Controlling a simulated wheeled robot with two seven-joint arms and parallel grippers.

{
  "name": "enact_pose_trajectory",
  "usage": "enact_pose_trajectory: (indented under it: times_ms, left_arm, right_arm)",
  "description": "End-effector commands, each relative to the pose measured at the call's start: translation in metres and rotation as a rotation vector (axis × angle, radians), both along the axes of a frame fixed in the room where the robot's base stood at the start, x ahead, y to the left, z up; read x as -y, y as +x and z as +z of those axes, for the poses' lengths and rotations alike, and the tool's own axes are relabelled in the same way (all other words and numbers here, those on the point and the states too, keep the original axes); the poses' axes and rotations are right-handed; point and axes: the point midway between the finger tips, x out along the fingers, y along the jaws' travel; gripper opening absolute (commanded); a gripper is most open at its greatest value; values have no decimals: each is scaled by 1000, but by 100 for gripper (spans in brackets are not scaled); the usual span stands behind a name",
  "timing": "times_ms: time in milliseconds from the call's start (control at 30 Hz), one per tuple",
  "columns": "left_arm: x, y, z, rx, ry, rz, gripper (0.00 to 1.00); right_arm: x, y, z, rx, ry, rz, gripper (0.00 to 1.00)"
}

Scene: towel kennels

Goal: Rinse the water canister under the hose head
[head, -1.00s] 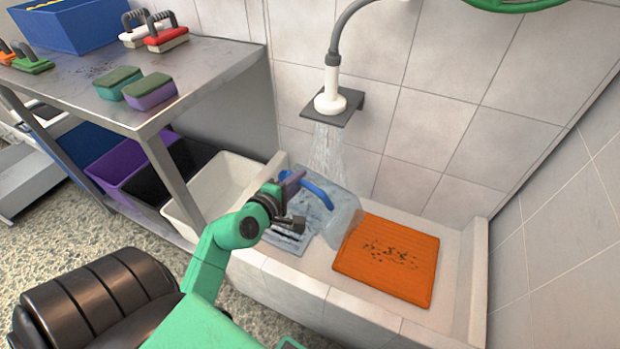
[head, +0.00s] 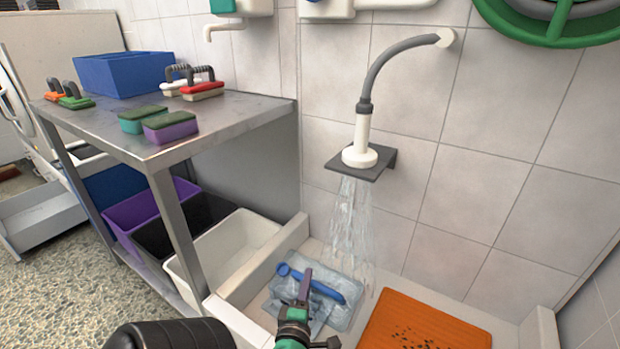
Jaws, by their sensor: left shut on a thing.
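The hose head (head: 360,152) is white and sits in a dark wall bracket (head: 378,170). Water (head: 352,225) pours down from it into the basin. The translucent, pale water canister (head: 342,315) with a blue handle (head: 325,285) is low in the basin, below the hose head. My left gripper (head: 304,288) is shut on the canister at its handle. The stream comes down at the far side of the canister; I cannot tell how much of it hits the canister. My right gripper is out of view.
An orange mat (head: 425,325) lies in the basin at right. A steel table (head: 225,112) on the left carries sponges (head: 170,126), brushes (head: 202,90) and a blue bin (head: 125,73). Purple, black and white bins (head: 240,240) stand beneath. A green hose reel (head: 560,25) hangs upper right.

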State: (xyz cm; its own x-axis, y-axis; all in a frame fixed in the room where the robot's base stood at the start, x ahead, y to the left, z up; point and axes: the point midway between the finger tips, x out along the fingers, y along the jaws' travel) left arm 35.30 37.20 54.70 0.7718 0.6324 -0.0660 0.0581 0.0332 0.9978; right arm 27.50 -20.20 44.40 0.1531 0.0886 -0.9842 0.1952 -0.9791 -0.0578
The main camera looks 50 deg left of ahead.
Motion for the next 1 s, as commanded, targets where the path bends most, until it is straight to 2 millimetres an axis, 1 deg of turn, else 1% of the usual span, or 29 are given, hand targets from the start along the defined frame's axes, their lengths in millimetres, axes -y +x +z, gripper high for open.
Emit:
enact_pose_trajectory:
  times_ms: [100, 633, 833, 1000]
  left_arm:
    - [-5, 15, 2, 7, -1, 1, 0]
    - [-25, 78, 1, 6, -1, 0, 0]
    - [-32, 101, 2, 7, -2, 0, 0]
    - [-38, 121, 4, 4, -1, -2, 0]
  right_arm:
    - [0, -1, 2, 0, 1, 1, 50]
    - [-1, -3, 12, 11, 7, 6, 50]
    - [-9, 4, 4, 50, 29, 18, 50]
    - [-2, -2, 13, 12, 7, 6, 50]
